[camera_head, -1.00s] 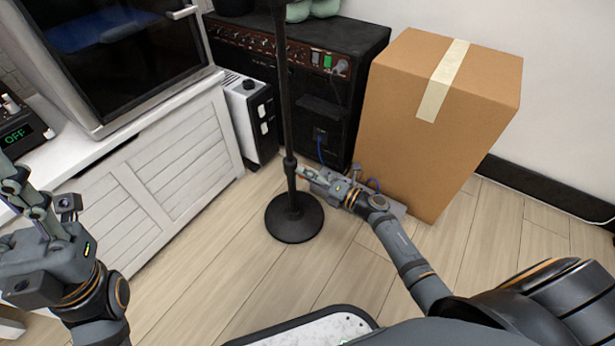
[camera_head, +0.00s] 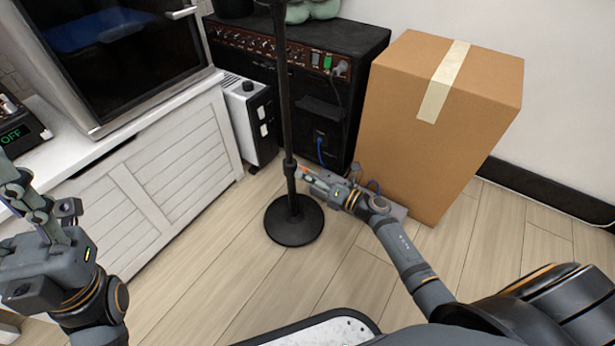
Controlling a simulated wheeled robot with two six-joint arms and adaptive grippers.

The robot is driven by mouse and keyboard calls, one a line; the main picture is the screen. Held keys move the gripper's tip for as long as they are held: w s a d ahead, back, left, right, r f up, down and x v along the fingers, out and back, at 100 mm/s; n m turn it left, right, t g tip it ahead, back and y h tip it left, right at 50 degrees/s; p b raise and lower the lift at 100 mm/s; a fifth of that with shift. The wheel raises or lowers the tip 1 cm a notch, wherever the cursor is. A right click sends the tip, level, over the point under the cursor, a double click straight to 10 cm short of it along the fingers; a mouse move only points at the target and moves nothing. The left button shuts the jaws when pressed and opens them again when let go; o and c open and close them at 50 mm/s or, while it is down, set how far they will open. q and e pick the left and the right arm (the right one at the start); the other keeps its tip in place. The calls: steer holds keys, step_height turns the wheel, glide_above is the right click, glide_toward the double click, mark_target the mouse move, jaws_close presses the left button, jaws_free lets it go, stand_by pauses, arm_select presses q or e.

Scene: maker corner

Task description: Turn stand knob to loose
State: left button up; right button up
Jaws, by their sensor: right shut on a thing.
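The black stand (camera_head: 288,110) rises from a round base (camera_head: 294,221) on the wooden floor. A thicker collar (camera_head: 289,167) sits low on its pole. My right gripper (camera_head: 303,173) reaches in from the right at collar height and is shut on the stand knob, which the fingers mostly hide. A small orange-red spot shows at the fingertips. How far the knob is turned cannot be seen. My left gripper (camera_head: 22,190) is raised at the left edge, away from the stand; its jaw opening is unclear.
A black amplifier (camera_head: 345,110) stands behind the pole, with a white heater-like box (camera_head: 250,120) to its left. A large cardboard box (camera_head: 420,150) stands close behind my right wrist. A white cabinet (camera_head: 165,160) lines the left. Floor in front of the base is clear.

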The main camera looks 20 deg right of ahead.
steer(key=o, duration=1.2)
steer(key=shift+c, duration=0.2)
steer(key=v, duration=1.2)
